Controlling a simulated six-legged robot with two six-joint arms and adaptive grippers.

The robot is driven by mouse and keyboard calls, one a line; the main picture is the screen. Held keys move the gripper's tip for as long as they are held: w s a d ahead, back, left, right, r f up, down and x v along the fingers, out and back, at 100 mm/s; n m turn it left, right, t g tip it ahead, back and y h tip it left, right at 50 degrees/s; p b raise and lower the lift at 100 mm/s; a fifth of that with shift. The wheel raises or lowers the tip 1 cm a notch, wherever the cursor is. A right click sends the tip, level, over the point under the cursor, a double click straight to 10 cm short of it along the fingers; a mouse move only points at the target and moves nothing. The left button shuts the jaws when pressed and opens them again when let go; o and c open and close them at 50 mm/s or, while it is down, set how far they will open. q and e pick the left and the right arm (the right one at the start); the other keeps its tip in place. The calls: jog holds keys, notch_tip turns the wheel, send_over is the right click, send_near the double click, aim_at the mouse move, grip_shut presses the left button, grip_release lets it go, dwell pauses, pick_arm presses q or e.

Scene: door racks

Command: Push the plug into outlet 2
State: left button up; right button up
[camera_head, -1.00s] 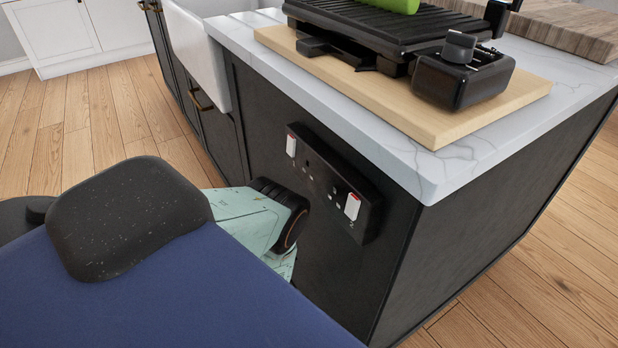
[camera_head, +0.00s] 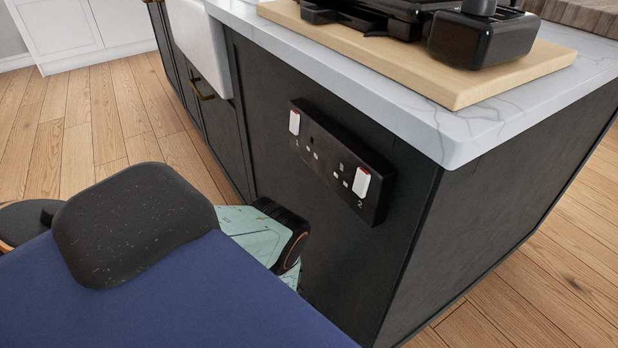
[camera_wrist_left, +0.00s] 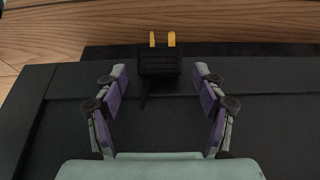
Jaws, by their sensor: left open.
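The black double outlet (camera_head: 340,160) is on the dark side panel of the kitchen island. Outlet 2 (camera_head: 346,178) is its right half, with a white switch beside the printed 2; outlet 1 is the left half. The black plug (camera_wrist_left: 160,62) shows in the left wrist view, its yellow pins pointing up in the picture, with a dark cord below it. My left gripper (camera_wrist_left: 161,80) is open, its purple-padded fingers spread either side of the plug and apart from it. The gripper fingers and the plug do not show in the head view. My right gripper is not in view.
The island's white marble worktop (camera_head: 430,125) overhangs the outlet panel. A wooden board (camera_head: 480,85) with a black grill (camera_head: 480,38) stands on it. A white sink (camera_head: 200,50) is at the left. Wood floor is clear around the island.

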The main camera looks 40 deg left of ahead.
pick_arm(q)
jog(key=shift+c, duration=0.2)
jog(key=c, duration=1.3)
jog(key=shift+r, duration=0.1)
